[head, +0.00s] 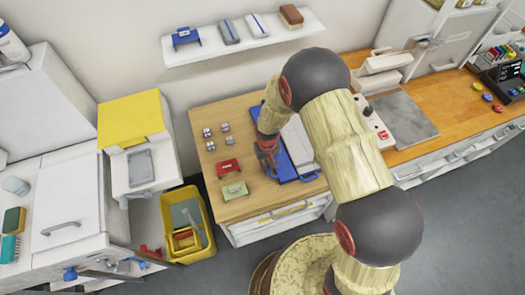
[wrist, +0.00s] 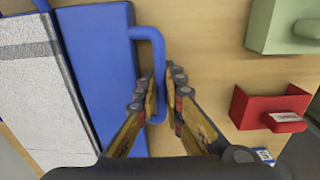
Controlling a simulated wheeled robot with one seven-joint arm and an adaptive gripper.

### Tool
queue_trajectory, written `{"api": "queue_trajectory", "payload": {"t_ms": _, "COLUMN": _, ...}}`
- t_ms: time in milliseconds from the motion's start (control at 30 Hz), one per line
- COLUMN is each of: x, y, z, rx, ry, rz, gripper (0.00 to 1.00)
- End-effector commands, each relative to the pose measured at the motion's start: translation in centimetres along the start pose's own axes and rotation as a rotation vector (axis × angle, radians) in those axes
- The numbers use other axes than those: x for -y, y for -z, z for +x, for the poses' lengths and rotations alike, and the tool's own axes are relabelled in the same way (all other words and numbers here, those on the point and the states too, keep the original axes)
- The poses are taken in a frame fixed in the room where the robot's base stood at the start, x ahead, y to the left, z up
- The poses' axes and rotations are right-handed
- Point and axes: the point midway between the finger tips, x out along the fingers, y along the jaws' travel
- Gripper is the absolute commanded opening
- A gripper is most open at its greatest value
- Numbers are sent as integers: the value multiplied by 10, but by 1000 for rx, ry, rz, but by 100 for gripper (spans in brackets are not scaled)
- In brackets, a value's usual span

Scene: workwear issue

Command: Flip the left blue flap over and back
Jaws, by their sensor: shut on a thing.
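The left blue flap (wrist: 100,65) fills the left-middle of the wrist view, a flat blue panel with a bent blue bar handle (wrist: 153,36) on its right side. My gripper (wrist: 160,92) has its two fingers on either side of this handle and is shut on it. In the head view my gripper (head: 267,150) is at the left side of the blue piece (head: 285,167) on the wooden table; my arm hides part of it. A white-grey panel (wrist: 32,85) lies beside the blue flap, and it also shows in the head view (head: 298,142).
A red holder (wrist: 262,108) and a pale green holder (wrist: 275,25) stand close to my gripper on the wooden tabletop (head: 205,170). Several small metal pieces (head: 225,127) sit behind them. A yellow crate (head: 163,232) stands on the floor to the left. A wall shelf (head: 240,45) is behind.

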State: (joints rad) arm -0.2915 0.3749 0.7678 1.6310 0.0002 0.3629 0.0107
Motion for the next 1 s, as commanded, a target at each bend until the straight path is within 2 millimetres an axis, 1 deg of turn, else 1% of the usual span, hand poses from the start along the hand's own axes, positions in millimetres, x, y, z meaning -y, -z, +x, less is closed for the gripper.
{"api": "queue_trajectory", "payload": {"t_ms": 33, "x": -2, "y": -3, "z": 1, "rx": 6, "ry": -1, "rz": 1, "gripper": 0}}
{"api": "queue_trajectory", "payload": {"t_ms": 67, "x": -2, "y": -3, "z": 2, "rx": 6, "ry": -1, "rz": 1, "gripper": 11}}
{"api": "queue_trajectory", "payload": {"t_ms": 233, "x": -1, "y": -4, "z": 2, "rx": 7, "ry": -1, "rz": 1, "gripper": 20}}
{"api": "queue_trajectory", "payload": {"t_ms": 633, "x": -1, "y": -3, "z": -2, "rx": 6, "ry": 0, "rz": 1, "gripper": 20}}
{"api": "queue_trajectory", "payload": {"t_ms": 1000, "x": 0, "y": -2, "z": -34, "rx": 5, "ry": 0, "rz": 1, "gripper": 20}}
